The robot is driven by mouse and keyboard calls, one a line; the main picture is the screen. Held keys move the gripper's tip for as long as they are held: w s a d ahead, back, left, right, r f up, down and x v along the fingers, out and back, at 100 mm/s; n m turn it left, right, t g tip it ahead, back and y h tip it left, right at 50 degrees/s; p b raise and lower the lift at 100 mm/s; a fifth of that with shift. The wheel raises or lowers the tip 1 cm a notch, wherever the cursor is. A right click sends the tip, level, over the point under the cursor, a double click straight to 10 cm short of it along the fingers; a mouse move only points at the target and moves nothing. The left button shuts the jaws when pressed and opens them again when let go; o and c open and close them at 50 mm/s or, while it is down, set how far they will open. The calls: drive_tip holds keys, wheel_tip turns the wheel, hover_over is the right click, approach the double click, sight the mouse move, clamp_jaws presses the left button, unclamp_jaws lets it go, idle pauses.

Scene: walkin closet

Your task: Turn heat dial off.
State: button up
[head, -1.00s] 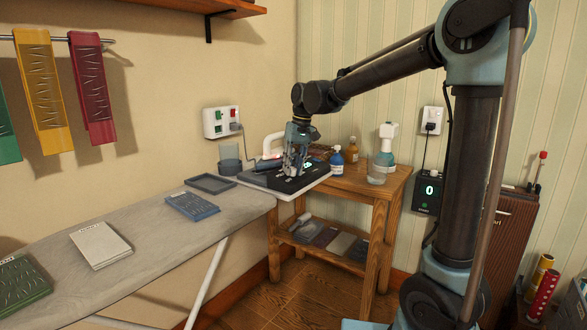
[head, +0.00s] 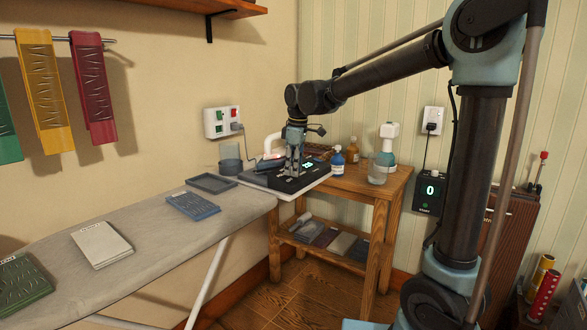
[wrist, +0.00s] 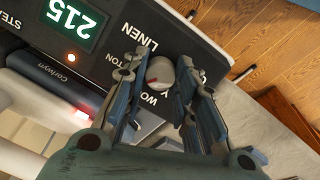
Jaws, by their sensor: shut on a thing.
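The heat dial (wrist: 160,72) is a small pale knob with a red mark on its lower-left side, in the wrist view. It sits on a black panel (wrist: 205,50) with the labels LINEN and others partly covered by my fingers. My gripper (wrist: 158,85) has one finger on each side of the dial and is shut on it. A green display (wrist: 68,18) reads 215, with an orange light below it. In the head view my gripper (head: 294,172) points down onto the black station (head: 310,181); the dial is too small to make out there.
The station stands on a wooden table (head: 392,188) beside the ironing board (head: 150,230). A blue bottle (head: 337,163) and a glass jar (head: 377,173) stand close to its right. A grey cup (head: 230,158) is at its left. An iron (wrist: 50,82) lies beside the panel.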

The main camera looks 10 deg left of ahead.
drive_tip(key=n+t, duration=0.1)
drive_tip(key=n, duration=0.5)
drive_tip(key=shift+w+d, duration=0.1)
drive_tip(key=shift+d, duration=0.05)
drive_tip(key=n, duration=0.5)
drive_tip(key=shift+n+t+y, duration=0.3)
drive_tip(key=n, duration=0.5)
drive_tip(key=shift+n+y, duration=0.3)
drive_tip(key=shift+y, duration=0.1)
drive_tip(key=n, duration=0.6)
drive_tip(key=shift+d+y, duration=0.15)
drive_tip(key=shift+y, duration=0.25)
drive_tip(key=shift+f, duration=0.1)
drive_tip(key=o, duration=1)
drive_tip(key=shift+o, duration=0.2)
